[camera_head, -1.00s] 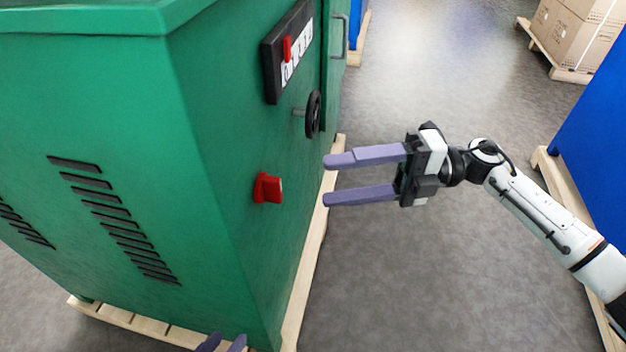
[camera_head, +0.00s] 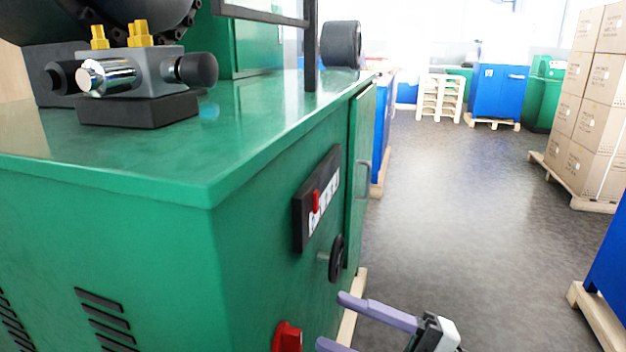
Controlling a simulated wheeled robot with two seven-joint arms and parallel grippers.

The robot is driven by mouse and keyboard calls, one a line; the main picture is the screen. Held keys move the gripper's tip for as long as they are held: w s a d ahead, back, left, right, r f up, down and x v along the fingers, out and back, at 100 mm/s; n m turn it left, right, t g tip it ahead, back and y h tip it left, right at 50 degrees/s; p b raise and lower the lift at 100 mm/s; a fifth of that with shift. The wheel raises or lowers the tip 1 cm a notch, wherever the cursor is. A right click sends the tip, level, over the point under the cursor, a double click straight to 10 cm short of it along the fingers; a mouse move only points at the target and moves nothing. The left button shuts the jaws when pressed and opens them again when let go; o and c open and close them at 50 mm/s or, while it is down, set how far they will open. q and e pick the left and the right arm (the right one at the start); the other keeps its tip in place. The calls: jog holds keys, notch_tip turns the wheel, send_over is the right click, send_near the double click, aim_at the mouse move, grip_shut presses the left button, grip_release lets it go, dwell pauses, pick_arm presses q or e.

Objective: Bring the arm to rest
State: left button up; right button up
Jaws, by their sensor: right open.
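My right gripper (camera_head: 334,321) shows at the bottom of the head view, with two purple fingers spread apart and nothing between them. Its lower finger and wrist are partly cut off by the frame edge. The fingers point left toward the side of a green machine (camera_head: 250,250). On that side are a red knob (camera_head: 287,337), a black handwheel (camera_head: 336,258) and a black panel (camera_head: 317,198) with a red lever and white labels. The fingertips are to the right of the red knob and below the handwheel, seemingly apart from both. My left gripper does not show.
A grey valve block (camera_head: 140,75) stands on the machine top. The grey floor (camera_head: 440,220) to the right is an open aisle. Stacked cartons (camera_head: 590,125) on a pallet and a blue cabinet (camera_head: 612,262) border it. Blue cabinets (camera_head: 500,92) and stacked pallets (camera_head: 440,97) stand at the back.

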jog(key=s+d+f+m+t+h, duration=0.1)
jog(key=d+f+m+t+h, duration=0.1)
jog(key=f+m+t+h, duration=0.6)
jog(key=s+d+f+m+t+h, duration=0.1)
jog(key=d+f+m+t+h, duration=0.25)
jog(key=m, duration=0.95)
jog(key=s+d+f+m+g+h, duration=0.3)
jog(key=s+f+m+g+h, duration=0.4)
jog(key=s+f, duration=0.65)
pick_arm(q)
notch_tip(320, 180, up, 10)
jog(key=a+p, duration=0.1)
jog(key=p, duration=1.6)
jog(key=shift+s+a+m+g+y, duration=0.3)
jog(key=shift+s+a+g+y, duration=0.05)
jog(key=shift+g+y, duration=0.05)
pick_arm(e)
notch_tip(320, 180, up, 10)
jog(key=s+d+n+g, duration=0.1)
jog(key=s, duration=0.1)
jog(key=shift+d+f+g, duration=0.2)
jog(key=shift+f+g, duration=0.05)
jog(key=shift+g, duration=0.1)
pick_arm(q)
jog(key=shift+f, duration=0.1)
pick_arm(e)
jog(key=shift+y, duration=0.25)
